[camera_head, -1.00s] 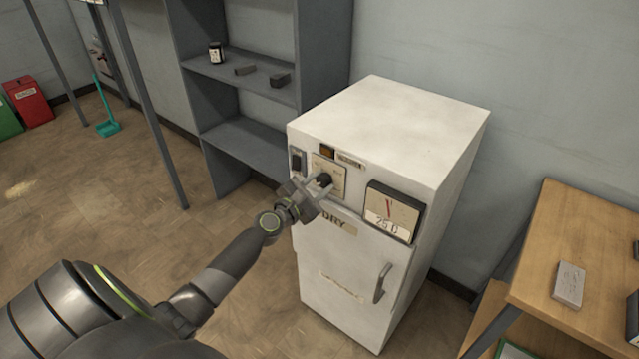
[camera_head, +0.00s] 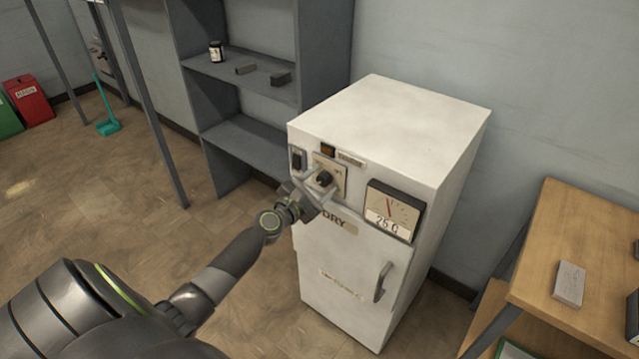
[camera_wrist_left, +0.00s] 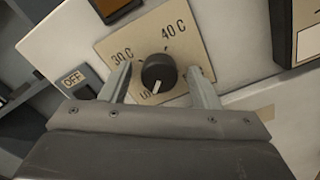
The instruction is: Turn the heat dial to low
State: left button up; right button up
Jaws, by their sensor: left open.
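The black round heat dial (camera_head: 323,178) sits on a beige plate on the front of the white drying cabinet (camera_head: 390,130). In the left wrist view the dial (camera_wrist_left: 159,72) has a white mark pointing down and slightly left, towards a partly hidden label that starts with "LO". The plate also reads 30 C at upper left and 40 C at upper right. My left gripper (camera_head: 320,182) is open, its fingers (camera_wrist_left: 162,72) on either side of the dial with gaps showing. The right gripper is not in view.
An OFF switch (camera_wrist_left: 73,79) is left of the dial plate. A gauge (camera_head: 394,210) reading 25 C is to the right. The cabinet door has a handle (camera_head: 382,282). A grey shelf (camera_head: 240,130) stands behind left, and a wooden table (camera_head: 590,235) at right.

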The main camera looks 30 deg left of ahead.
pick_arm(q)
jog(key=s+a+b, duration=0.1)
jog(key=s+b, duration=0.1)
jog(key=s, duration=1.5)
jog(key=shift+s+a, duration=0.2)
